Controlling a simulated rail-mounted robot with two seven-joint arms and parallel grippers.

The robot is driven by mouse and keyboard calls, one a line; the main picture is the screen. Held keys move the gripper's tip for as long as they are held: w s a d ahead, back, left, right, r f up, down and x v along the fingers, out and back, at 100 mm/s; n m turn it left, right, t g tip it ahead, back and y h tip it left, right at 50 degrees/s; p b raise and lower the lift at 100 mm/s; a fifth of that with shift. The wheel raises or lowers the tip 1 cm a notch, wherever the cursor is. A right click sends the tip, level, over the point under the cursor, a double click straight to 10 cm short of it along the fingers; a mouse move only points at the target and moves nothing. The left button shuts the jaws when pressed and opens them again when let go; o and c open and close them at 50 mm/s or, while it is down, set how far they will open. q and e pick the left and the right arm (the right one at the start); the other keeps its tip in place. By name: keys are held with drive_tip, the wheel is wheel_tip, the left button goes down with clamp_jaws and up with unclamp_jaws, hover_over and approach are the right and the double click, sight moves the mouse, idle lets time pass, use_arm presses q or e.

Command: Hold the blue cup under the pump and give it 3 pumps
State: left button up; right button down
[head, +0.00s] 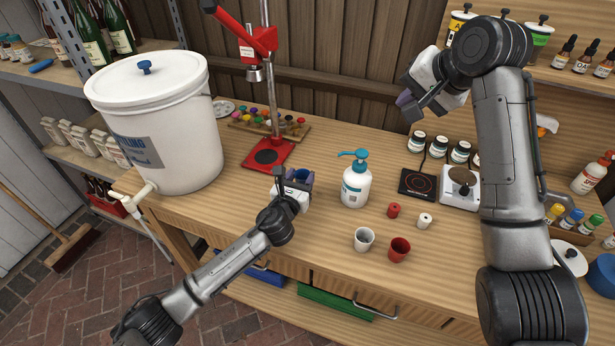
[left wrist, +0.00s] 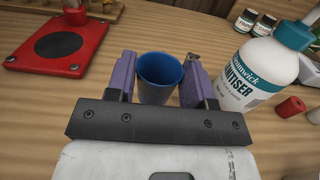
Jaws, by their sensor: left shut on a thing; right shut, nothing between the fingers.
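The blue cup (left wrist: 160,78) is upright between the two purple fingers of my left gripper (left wrist: 158,82) in the left wrist view. In the head view the cup (head: 301,174) is mostly hidden by my left gripper (head: 298,181), which is shut on it. I cannot tell whether the cup touches the table. The pump bottle (head: 355,188) is white with a teal pump head and stands just right of the cup, apart from it; it also shows in the left wrist view (left wrist: 258,72). My right gripper (head: 408,104) is shut and empty, raised above the table's back right.
A white cup (head: 364,239), a red cup (head: 399,250) and small red and white items stand in front of the bottle. A red press (head: 268,153) and a white bucket (head: 160,130) are left. A black scale (head: 417,185) is right.

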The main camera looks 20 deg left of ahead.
use_arm(q)
drive_tip(key=shift+s+a+p, duration=0.25)
drive_tip(key=shift+a+p, duration=0.15)
drive_tip(key=shift+a, duration=0.85)
drive_tip(key=shift+s+a+p, duration=0.25)
drive_tip(key=shift+a+p, duration=0.1)
drive_tip(key=shift+a, duration=0.9)
